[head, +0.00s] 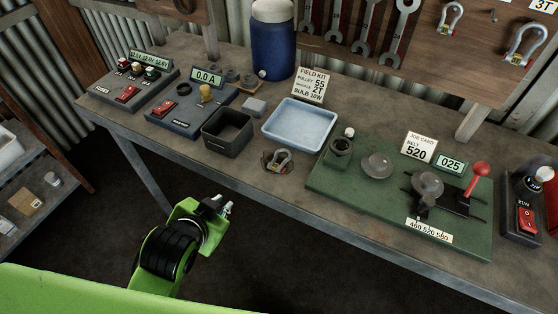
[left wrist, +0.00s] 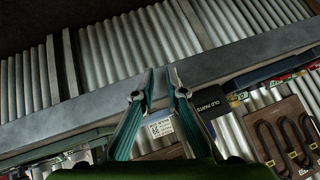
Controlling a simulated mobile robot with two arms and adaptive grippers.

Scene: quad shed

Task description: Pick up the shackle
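Two more shackles hang on the wooden wall board, a smaller one (head: 452,18) and a larger one (head: 523,46). My left gripper (head: 227,208) is in front of the bench edge, left of and nearer than the bench shackle, apart from it. In the left wrist view my left gripper (left wrist: 160,75) shows its two fingers apart with nothing between them. My right gripper is not in view.
A black bin (head: 228,133) and a light blue tray (head: 299,125) stand close to the bench shackle. A green board (head: 330,185) with fittings lies to its right. A blue jug (head: 272,40) and a field kit card (head: 309,85) stand behind. Dark floor lies before the bench.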

